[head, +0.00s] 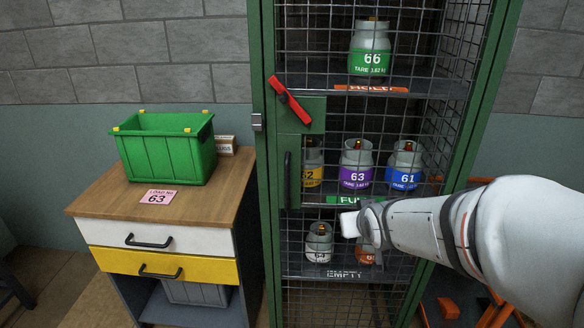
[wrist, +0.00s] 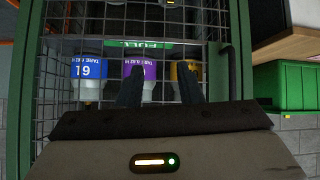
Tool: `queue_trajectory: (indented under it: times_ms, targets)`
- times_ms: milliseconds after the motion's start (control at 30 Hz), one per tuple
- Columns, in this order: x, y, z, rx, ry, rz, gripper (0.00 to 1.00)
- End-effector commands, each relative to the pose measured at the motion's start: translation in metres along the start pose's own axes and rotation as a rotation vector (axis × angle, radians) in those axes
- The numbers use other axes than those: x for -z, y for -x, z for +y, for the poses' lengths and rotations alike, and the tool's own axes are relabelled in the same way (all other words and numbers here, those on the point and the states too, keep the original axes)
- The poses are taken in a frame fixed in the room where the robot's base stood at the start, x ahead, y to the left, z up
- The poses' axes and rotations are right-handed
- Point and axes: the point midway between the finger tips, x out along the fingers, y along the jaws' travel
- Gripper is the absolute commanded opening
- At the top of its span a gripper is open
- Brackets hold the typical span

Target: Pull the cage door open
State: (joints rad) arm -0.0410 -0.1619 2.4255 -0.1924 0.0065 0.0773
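The cage door (head: 306,115) is a green frame with wire mesh and looks closed. Its dark upright handle (head: 287,178) is on the left side, below a red latch lever (head: 289,100) that sits at a slant. My gripper (head: 352,224) is in front of the mesh, to the right of the handle and lower. In the upside-down wrist view its two dark fingers (wrist: 158,85) are apart with nothing held between them. The handle (wrist: 226,65) shows there to the right of the fingers, apart from them. In the head view the fingers are hard to make out.
Numbered gas cylinders, including a purple one (head: 355,168) and a green one (head: 370,50), stand on shelves behind the mesh. A wooden-topped cabinet (head: 95,205) with a green crate (head: 165,150) and pink note (head: 158,197) stands close at the left.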

Motion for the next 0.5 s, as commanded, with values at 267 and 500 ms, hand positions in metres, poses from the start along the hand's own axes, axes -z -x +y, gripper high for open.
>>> queue_trajectory:
  times_ms: [267, 500]
  targets:
    - [0.046, -0.077, -0.066, 0.228, 0.069, 0.439, 0.33]
    - [0.060, -0.087, -0.109, 0.410, 0.070, 0.661, 0.33]
